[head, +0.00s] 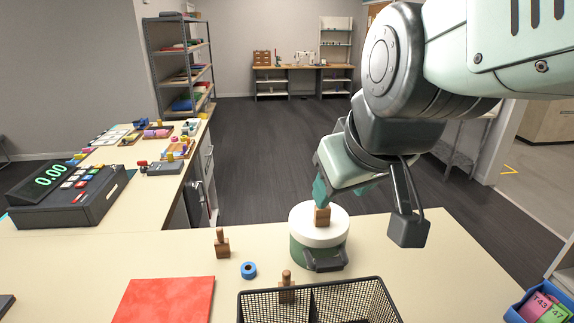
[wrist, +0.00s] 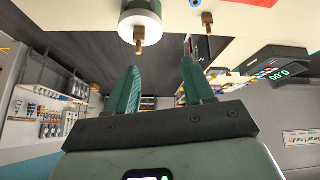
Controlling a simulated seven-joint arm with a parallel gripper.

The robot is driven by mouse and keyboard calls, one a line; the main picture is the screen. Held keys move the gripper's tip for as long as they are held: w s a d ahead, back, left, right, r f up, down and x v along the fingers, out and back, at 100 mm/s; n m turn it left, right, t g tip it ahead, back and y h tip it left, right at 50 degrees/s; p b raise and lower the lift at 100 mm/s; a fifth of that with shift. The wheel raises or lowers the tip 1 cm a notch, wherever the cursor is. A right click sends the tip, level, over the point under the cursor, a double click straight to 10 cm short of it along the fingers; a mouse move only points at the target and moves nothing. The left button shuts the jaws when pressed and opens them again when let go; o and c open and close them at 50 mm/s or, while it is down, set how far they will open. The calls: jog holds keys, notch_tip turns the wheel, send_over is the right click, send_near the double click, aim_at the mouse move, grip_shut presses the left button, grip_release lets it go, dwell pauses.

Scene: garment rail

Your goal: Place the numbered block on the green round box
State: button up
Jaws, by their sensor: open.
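The green round box (head: 306,253) stands on the counter with a white lid and a dark handle at its front. A small wooden block (head: 322,217) is on the lid; no number is legible on it. My gripper (head: 322,190) is just above and behind this block. In the wrist view the fingers of my gripper (wrist: 160,75) are apart with nothing between them. The wooden block (wrist: 139,38) shows there beyond the fingertips, against the lid of the round box (wrist: 127,5).
A wooden stamp (head: 222,246) and a blue tape roll (head: 249,269) stand left of the box. A second stamp (head: 287,282) is at the black mesh basket (head: 376,289) in front. A red sheet (head: 165,300) lies front left. The counter right of the box is clear.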

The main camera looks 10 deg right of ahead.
jog(key=s+r+m+g, duration=0.1)
jog(key=s+m, duration=0.1)
jog(key=s, duration=0.6)
jog(key=shift+a+r, duration=0.15)
jog(key=shift+a, duration=0.3)
